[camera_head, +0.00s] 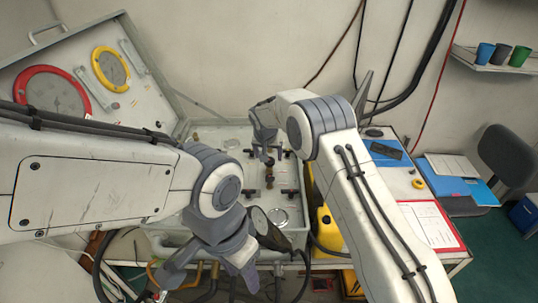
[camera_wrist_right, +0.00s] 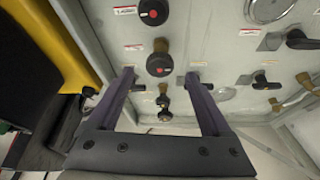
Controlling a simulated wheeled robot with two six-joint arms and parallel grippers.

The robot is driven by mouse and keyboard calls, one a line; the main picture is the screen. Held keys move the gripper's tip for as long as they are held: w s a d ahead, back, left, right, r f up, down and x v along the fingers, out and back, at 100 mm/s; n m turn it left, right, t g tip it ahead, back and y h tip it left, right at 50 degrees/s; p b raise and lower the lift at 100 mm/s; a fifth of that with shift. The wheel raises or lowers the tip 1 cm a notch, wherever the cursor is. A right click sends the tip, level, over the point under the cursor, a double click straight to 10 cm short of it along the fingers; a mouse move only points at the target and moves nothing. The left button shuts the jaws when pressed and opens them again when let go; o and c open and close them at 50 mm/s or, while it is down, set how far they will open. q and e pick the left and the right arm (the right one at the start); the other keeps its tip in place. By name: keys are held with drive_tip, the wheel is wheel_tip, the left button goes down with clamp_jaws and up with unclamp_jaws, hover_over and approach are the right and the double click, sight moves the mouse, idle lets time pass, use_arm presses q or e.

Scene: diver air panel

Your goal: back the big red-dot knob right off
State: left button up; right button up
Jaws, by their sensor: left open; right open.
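I see no contact and cannot tell the depth gap. In the head view my right arm reaches over the panel (camera_head: 231,133), hiding part of it. My left gripper (camera_head: 212,274) is open and empty at the panel's near edge.
Around the knobs are a round gauge (camera_wrist_right: 267,10), black lever handles (camera_wrist_right: 263,82) and small brass fittings. A yellow object (camera_wrist_right: 45,40) stands beside the panel. The open lid with red-rimmed (camera_head: 52,93) and yellow-rimmed (camera_head: 111,69) gauges rises at the back left. Hoses hang in front.

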sight(270, 160)
drive_tip(key=shift+p+x, duration=0.55)
drive_tip(key=shift+x, duration=1.3)
clamp_jaws()
